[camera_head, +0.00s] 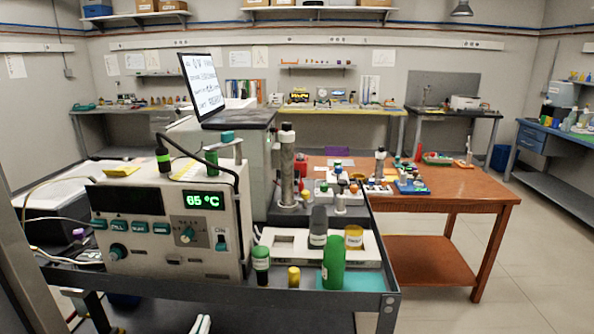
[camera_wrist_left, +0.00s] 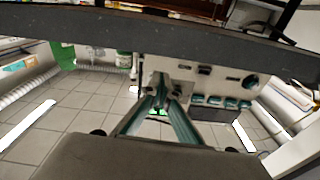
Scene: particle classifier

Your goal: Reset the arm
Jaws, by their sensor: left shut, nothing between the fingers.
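My left gripper (camera_head: 201,324) shows only as a small pale tip at the bottom edge of the head view, below the front edge of the dark cart (camera_head: 180,286). In the left wrist view its two teal fingers (camera_wrist_left: 160,92) come together at their tips, shut with nothing between them. The cart's dark edge (camera_wrist_left: 60,28) crosses the top of that view, and the gripper is apart from it. My right gripper is in neither view.
A white machine (camera_head: 172,232) reading 65 °C stands on the cart. Green bottle (camera_head: 333,262), smaller green-capped bottle (camera_head: 261,264) and yellow-capped vial (camera_head: 294,277) stand near the cart's front edge. A wooden table (camera_head: 450,187) is behind.

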